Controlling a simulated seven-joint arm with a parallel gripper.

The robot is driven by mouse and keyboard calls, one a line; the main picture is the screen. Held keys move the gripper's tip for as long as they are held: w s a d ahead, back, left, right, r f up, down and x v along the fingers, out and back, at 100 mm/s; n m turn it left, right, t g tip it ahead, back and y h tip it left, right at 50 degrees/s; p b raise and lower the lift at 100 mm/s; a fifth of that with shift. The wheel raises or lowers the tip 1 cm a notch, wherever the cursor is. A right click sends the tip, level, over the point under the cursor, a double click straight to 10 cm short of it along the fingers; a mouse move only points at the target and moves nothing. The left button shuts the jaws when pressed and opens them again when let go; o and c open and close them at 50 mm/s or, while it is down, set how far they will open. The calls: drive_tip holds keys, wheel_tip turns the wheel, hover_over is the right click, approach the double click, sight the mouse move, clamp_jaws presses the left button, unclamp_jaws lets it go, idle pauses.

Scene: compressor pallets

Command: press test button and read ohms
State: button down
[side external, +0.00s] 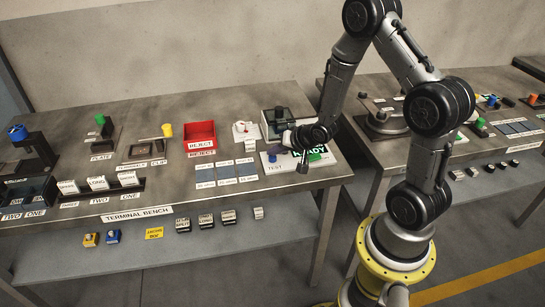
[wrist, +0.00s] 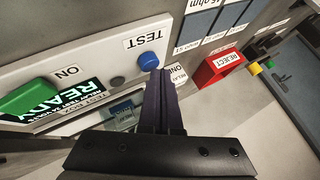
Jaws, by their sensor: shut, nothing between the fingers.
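The test box (side external: 278,167) is a white panel at the right end of the terminal bench, and fills the left of the wrist view (wrist: 105,52). Its round blue button (wrist: 149,61) is beside the word TEST; it also shows in the side view (side external: 271,158). The green switch (wrist: 28,98) marked ON is on the same panel.
Several blue-grey plates (side external: 226,171) with ohm labels lie left of the test box. A red reject bin (side external: 200,133) stands behind them, also visible in the wrist view (wrist: 218,68). A dark fixture (side external: 279,120) stands behind the panel.

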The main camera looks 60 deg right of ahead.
sight(275, 159)
drive_tip(key=shift+f, duration=0.45)
idle(0.3)
drive_tip(key=shift+r, duration=0.95)
drive_tip(key=shift+r, duration=0.1)
drive_tip(key=shift+r, duration=2.4)
